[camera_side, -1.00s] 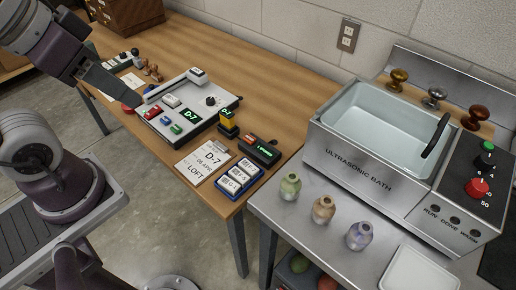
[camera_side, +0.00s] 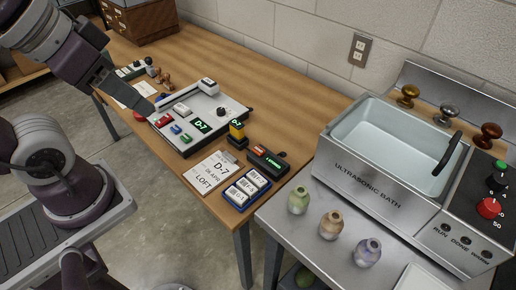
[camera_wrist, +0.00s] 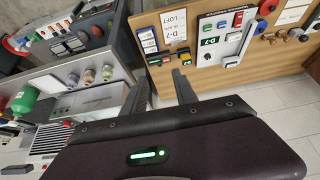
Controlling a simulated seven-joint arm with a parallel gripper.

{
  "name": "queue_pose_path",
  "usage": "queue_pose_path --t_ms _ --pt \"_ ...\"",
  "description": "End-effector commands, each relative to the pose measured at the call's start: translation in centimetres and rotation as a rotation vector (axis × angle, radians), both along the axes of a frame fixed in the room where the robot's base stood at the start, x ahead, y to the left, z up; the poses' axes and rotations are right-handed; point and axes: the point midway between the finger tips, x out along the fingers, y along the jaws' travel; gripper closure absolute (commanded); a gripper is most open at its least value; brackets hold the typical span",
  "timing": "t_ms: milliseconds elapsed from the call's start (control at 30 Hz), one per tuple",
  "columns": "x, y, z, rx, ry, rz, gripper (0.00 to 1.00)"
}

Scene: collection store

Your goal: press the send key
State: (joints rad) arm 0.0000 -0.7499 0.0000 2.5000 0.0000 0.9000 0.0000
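A pale control panel (camera_side: 222,98) lies on the wooden table, with a lit green D-7 display (camera_side: 198,125). I cannot read which is the send key. The panel also shows in the wrist view (camera_wrist: 222,25). My gripper (camera_side: 148,110) is at the panel's left edge in the side view, near the red key; I cannot tell its height. In the wrist view its two fingers (camera_wrist: 163,88) are apart with nothing between them.
A yellow-and-black device (camera_side: 237,136), a dark unit with a red key (camera_side: 267,160), a clipboard (camera_side: 208,173) and a blue rack of labelled blocks (camera_side: 246,188) lie right of the panel. Several small bottles and an ultrasonic bath (camera_side: 375,190) stand on the steel bench.

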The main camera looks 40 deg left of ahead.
Motion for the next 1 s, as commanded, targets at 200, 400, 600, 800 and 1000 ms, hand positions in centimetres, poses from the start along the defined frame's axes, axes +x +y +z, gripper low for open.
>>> queue_pose_path --t_ms 200,400,600,800,1000 --pt "0.00 0.00 0.00 0.000 0.000 0.000 1.00" --pt "0.00 0.00 0.00 0.000 0.000 0.000 1.00" --pt "0.00 0.00 0.00 0.000 0.000 0.000 1.00" --pt "0.00 0.00 0.00 0.000 0.000 0.000 1.00" --pt "0.00 0.00 0.00 0.000 0.000 0.000 1.00"
